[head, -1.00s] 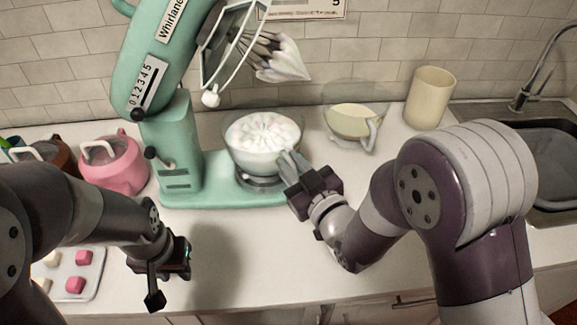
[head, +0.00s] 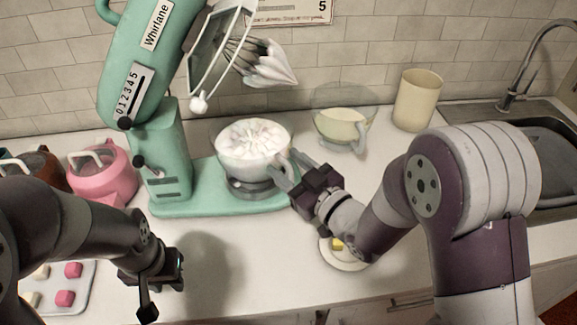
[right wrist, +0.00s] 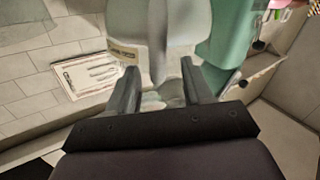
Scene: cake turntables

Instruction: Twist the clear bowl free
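The clear bowl (head: 228,165), filled with white whipped cream (head: 253,138), sits upright on the base of the green stand mixer (head: 180,205). It also shows in the right wrist view (right wrist: 185,25). My right gripper (head: 284,173) is at the bowl's right side, by its handle. Its two fingers are apart in the right wrist view (right wrist: 162,85), with the clear handle (right wrist: 172,92) seen between them; I cannot tell any contact. My left gripper (head: 160,292) hangs over the counter in front of the mixer, fingers apart and empty.
The mixer's whisk (head: 262,62) is tilted up above the bowl. A clear jug (head: 342,125) and a cream cup (head: 417,100) stand behind right. A small plate (head: 345,262) lies under my right forearm.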

